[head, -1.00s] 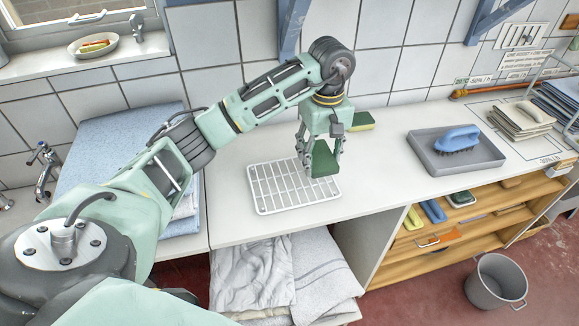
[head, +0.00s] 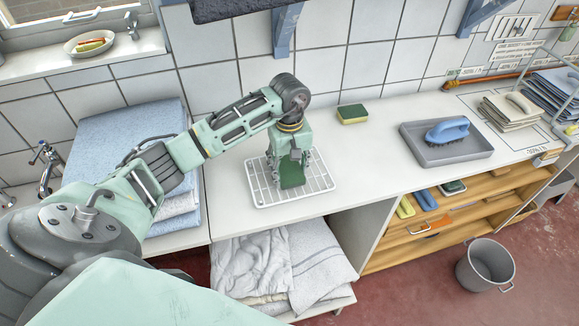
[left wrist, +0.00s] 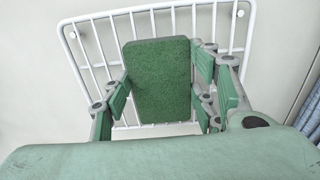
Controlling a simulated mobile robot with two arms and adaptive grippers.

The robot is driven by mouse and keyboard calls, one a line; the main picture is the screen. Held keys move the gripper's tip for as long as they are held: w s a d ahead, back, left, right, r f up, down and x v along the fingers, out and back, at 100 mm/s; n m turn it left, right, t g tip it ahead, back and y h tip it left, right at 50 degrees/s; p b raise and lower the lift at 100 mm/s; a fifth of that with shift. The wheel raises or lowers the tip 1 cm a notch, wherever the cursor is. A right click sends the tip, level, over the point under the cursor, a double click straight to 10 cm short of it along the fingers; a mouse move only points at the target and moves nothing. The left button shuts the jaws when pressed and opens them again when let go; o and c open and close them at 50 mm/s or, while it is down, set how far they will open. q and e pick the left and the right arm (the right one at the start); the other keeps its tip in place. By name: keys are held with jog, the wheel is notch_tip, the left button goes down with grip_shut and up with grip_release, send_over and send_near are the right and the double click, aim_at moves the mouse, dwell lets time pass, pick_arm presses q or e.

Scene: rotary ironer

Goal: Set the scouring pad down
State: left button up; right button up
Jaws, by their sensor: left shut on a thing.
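A dark green scouring pad (head: 292,175) is between the fingers of my left gripper (head: 290,162), which is shut on it. The gripper points down over the white wire rack (head: 262,196) on the counter. In the left wrist view the pad (left wrist: 158,80) fills the space between the fingers of the left gripper (left wrist: 160,88), with the bars of the rack (left wrist: 88,45) behind it. Whether the pad touches the bars I cannot tell. My right gripper is not in view.
A yellow-green sponge (head: 352,114) lies behind and right of the rack. Further right are a grey tray (head: 475,153) with a blue brush (head: 447,130) and stacked cloths (head: 508,117). Folded blue towels (head: 120,120) are at the left. Counter between rack and tray is clear.

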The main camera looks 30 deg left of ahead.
aim_at(290, 171)
pick_arm(q)
jog(key=shift+f, duration=0.2)
jog(key=o, duration=1)
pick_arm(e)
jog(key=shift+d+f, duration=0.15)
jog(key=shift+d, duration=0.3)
pick_arm(q)
jog(key=shift+r, duration=0.1)
jog(key=shift+r, duration=0.2)
notch_tip(290, 171, up, 12)
jog(key=b, duration=0.3)
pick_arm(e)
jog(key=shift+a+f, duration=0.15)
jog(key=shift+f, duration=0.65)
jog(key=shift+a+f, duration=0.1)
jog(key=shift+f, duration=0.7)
pick_arm(q)
jog(key=shift+f, duration=0.1)
